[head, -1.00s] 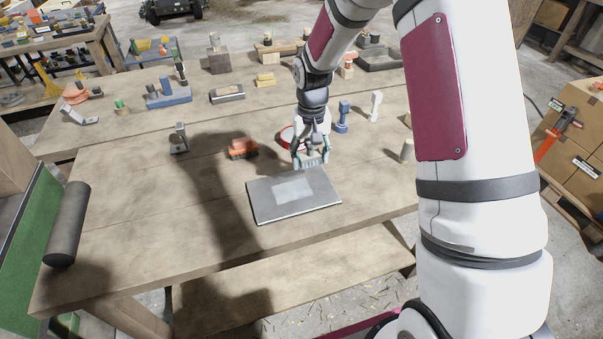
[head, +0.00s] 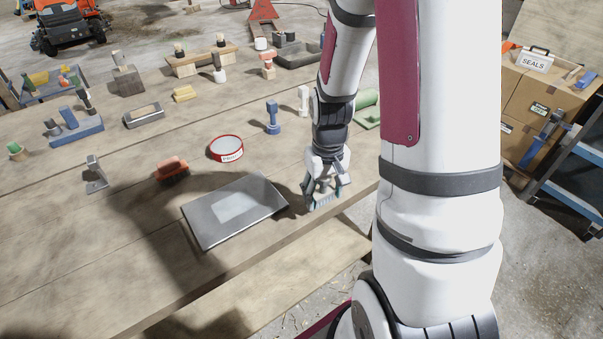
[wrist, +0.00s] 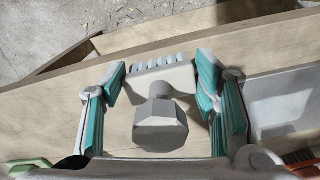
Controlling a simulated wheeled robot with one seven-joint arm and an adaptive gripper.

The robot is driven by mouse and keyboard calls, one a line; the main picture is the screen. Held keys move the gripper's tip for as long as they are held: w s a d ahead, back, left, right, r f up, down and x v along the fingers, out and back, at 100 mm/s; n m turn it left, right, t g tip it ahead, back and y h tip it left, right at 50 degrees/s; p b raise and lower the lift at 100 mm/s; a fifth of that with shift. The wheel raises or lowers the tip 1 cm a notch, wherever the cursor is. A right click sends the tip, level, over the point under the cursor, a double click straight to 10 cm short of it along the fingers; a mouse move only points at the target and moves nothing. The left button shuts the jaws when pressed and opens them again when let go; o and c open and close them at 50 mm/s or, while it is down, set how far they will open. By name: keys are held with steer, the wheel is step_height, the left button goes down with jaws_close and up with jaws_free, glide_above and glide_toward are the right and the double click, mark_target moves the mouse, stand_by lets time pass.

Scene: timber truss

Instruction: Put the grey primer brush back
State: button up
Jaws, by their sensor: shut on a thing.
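The grey primer brush (wrist: 160,128) has a faceted knob, a short neck and a wide head with pale bristles. In the wrist view my gripper's teal-padded fingers are closed on the two ends of its head. In the head view my gripper (head: 323,202) hangs near the table's front edge, right of the flat grey plate (head: 198,226) with its paler patch. The brush is hardly distinguishable there.
An orange brush (head: 172,168) lies left of the tin. A metal bracket (head: 95,175) is at left. The table's front-left stretch is clear.

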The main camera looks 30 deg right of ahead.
steer(key=w+d, duration=0.1)
steer(key=w, duration=0.3)
steer(key=w+d+f, duration=0.1)
steer(key=w, duration=0.4)
steer(key=w+d, duration=0.1)
steer(key=w, duration=0.3)
steer(key=shift+w+d+f, duration=0.1)
steer(key=shift+w+f, duration=0.05)
steer(key=shift+f+p, duration=0.45)
steer(key=shift+f, duration=1.3)
steer(key=shift+f, duration=0.15)
steer(key=o, duration=1.1)
